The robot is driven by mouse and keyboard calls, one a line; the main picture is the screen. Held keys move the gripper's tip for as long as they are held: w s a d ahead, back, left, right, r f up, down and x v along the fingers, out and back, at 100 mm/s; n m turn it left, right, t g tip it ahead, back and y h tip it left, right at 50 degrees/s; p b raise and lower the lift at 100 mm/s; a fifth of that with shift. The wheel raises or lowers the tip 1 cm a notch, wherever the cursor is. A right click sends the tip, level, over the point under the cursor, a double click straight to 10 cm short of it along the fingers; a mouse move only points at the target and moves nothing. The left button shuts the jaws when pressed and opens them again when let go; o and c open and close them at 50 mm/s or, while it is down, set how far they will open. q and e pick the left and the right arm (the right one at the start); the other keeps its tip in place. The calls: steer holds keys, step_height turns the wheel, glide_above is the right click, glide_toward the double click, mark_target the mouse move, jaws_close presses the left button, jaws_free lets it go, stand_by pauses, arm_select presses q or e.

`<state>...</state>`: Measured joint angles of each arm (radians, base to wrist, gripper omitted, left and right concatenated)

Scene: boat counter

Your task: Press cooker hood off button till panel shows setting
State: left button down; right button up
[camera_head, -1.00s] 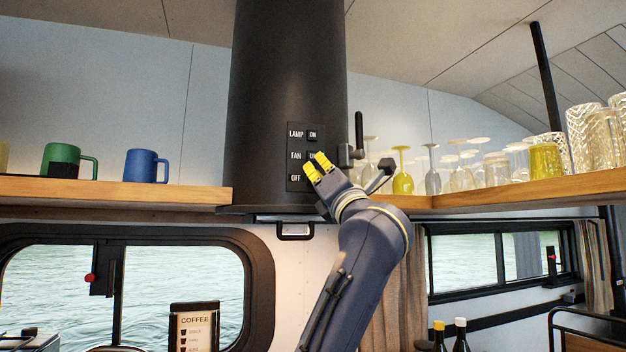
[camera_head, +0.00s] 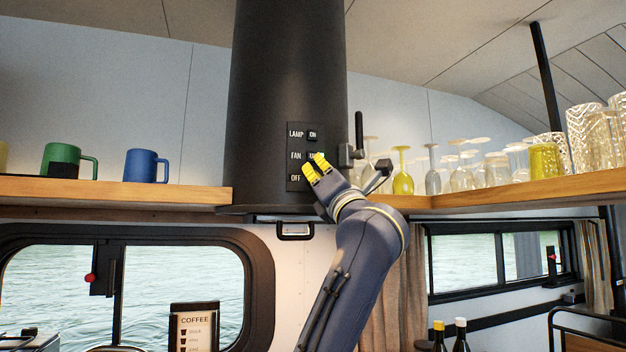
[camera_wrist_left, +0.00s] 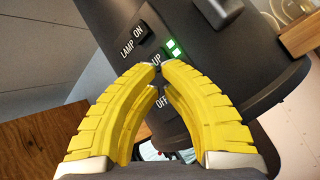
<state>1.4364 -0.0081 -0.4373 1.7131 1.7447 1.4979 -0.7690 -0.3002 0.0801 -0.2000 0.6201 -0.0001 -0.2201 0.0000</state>
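The dark cooker hood (camera_head: 288,70) carries a black panel (camera_head: 293,145) with rows labelled LAMP, FAN and OFF. My left gripper (camera_head: 316,168) is at the panel's lower right, over the OFF row. Its two yellow fingers are a small gap apart, with nothing between them. In the left wrist view the fingertips (camera_wrist_left: 159,70) lie just below the UP button (camera_wrist_left: 156,59). The OFF label (camera_wrist_left: 162,102) shows between the fingers; the OFF button is hidden, and I cannot tell if it is touched. Two pale green lights (camera_wrist_left: 173,48) glow beside UP. My right gripper is out of view.
A wooden shelf (camera_head: 110,191) with a green mug (camera_head: 62,160) and a blue mug (camera_head: 142,166) is left of the hood. Another shelf (camera_head: 520,195) with several glasses is at right. A dark lever (camera_head: 359,135) stands beside the hood, close to my gripper.

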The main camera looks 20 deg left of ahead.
arm_select(q)
steer(key=shift+w+a, duration=0.25)
steer(key=shift+w, duration=0.05)
stand_by(0.9)
steer(key=shift+s+d, duration=0.5)
steer(key=shift+s, duration=0.15)
steer(key=shift+d, duration=0.1)
stand_by(0.4)
steer(key=shift+s+d, duration=0.75)
steer(key=shift+s, duration=0.25)
steer(key=shift+s+d, duration=0.7)
steer(key=shift+s, duration=0.25)
